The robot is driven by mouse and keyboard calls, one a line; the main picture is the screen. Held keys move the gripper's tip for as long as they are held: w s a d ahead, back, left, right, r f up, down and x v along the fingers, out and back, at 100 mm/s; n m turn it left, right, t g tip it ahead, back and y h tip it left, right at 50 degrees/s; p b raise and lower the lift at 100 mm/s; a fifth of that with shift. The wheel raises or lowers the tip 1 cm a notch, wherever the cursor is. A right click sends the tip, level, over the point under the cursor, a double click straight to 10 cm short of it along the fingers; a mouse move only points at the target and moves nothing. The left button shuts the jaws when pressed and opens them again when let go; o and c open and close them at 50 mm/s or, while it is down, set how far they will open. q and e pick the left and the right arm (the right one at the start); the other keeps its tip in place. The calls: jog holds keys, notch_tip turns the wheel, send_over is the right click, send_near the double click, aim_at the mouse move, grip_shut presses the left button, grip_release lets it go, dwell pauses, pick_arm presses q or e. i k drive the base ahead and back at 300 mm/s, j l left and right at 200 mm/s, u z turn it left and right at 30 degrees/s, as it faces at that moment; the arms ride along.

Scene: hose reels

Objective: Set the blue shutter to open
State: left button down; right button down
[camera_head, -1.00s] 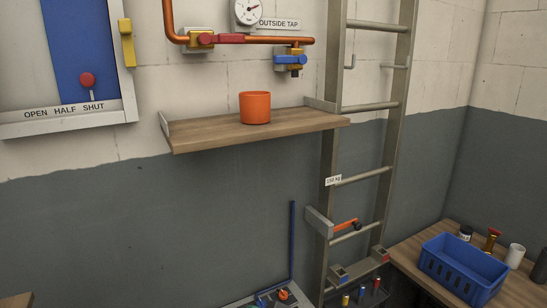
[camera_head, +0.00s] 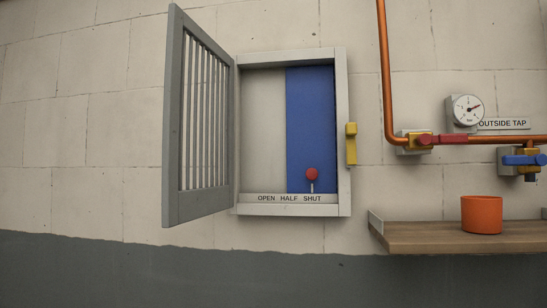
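The blue shutter (camera_head: 309,125) is a tall blue panel covering the right half of a wall-mounted frame (camera_head: 342,140). The left half of the opening shows a plain grey back. A red knob (camera_head: 312,174) on a short stem is at the shutter's lower end, above the word SHUT on the label strip (camera_head: 290,198), which reads OPEN, HALF, SHUT from left to right. A grey barred door (camera_head: 200,120) is hinged on the frame's left side and stands swung open. Neither gripper shows in the view.
A yellow latch (camera_head: 351,144) is on the frame's right side. Right of it are an orange pipe (camera_head: 384,70), a red-handled valve (camera_head: 428,140), a gauge (camera_head: 467,110) and a blue-handled tap (camera_head: 523,161). A wooden shelf (camera_head: 430,238) below holds an orange pot (camera_head: 481,214).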

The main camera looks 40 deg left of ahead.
aim_at(312, 164)
jog(key=k+j+z, duration=0.2)
jog(key=k, duration=0.35)
jog(key=k+j+z, duration=0.25)
jog(key=k, duration=0.3)
jog(key=j+u, duration=0.35)
jog(key=k+j+u, duration=0.1)
jog(key=j+u, duration=0.4)
jog(key=u, duration=0.15)
